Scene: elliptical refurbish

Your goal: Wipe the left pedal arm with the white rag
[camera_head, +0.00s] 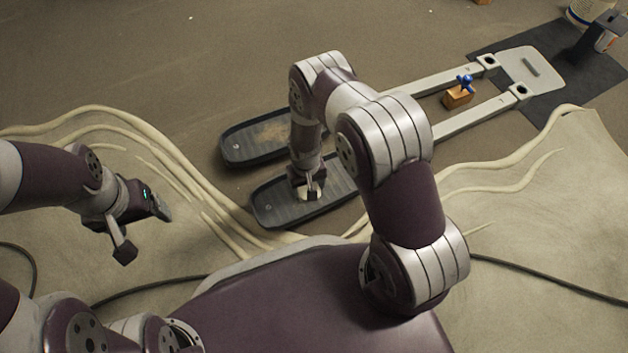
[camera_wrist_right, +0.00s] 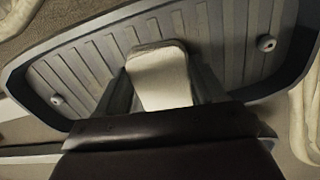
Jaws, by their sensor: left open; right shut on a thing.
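Two light grey pedal arms run from the dark pedals toward the upper right: the farther one (camera_head: 430,85) and the nearer one (camera_head: 462,124). Which is called left is not marked. The farther pedal (camera_head: 232,148) has a tan dusty patch. My right gripper (camera_head: 311,188) points down over the nearer pedal (camera_head: 275,208). It is shut on the white rag (camera_wrist_right: 160,78), which shows as a pale pad between the fingers in the right wrist view, over the pedal's ribbed tread. Whether the rag touches the tread is unclear. My left gripper (camera_head: 141,226) is open and empty at the left.
An orange-brown block (camera_head: 458,97) with a blue object (camera_head: 465,83) stands between the arms. A light plate (camera_head: 531,69) joins their far ends on a dark mat (camera_head: 575,82). A container (camera_head: 588,12) is at the top right. Pale roots (camera_head: 180,165) and a dark cable (camera_head: 530,270) cross the floor.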

